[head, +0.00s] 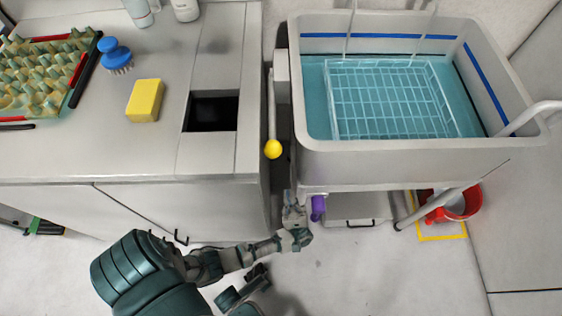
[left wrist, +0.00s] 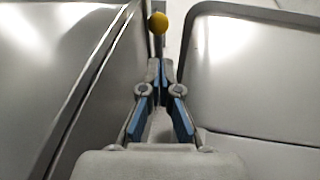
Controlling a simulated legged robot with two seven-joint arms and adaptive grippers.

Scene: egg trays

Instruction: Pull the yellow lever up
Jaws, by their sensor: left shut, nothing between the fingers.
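The yellow lever knob (head: 273,149) is a round ball at the near end of a thin rod, in the gap between the counter and the sink cart. My left gripper (head: 293,199) is below the knob in the head view, in front of the gap and apart from it. In the left wrist view the knob (left wrist: 158,22) is straight ahead, just beyond the fingertips of my left gripper (left wrist: 159,64). The fingers are shut with nothing between them. My right gripper cannot be made out in the head view.
The grey cart (head: 400,160) with a water-filled basin and wire rack stands right of the gap. The counter (head: 60,165) is left, with a sponge (head: 146,100), a blue brush (head: 116,54) and an egg tray (head: 45,75). A purple object (head: 318,208) is beside my left gripper.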

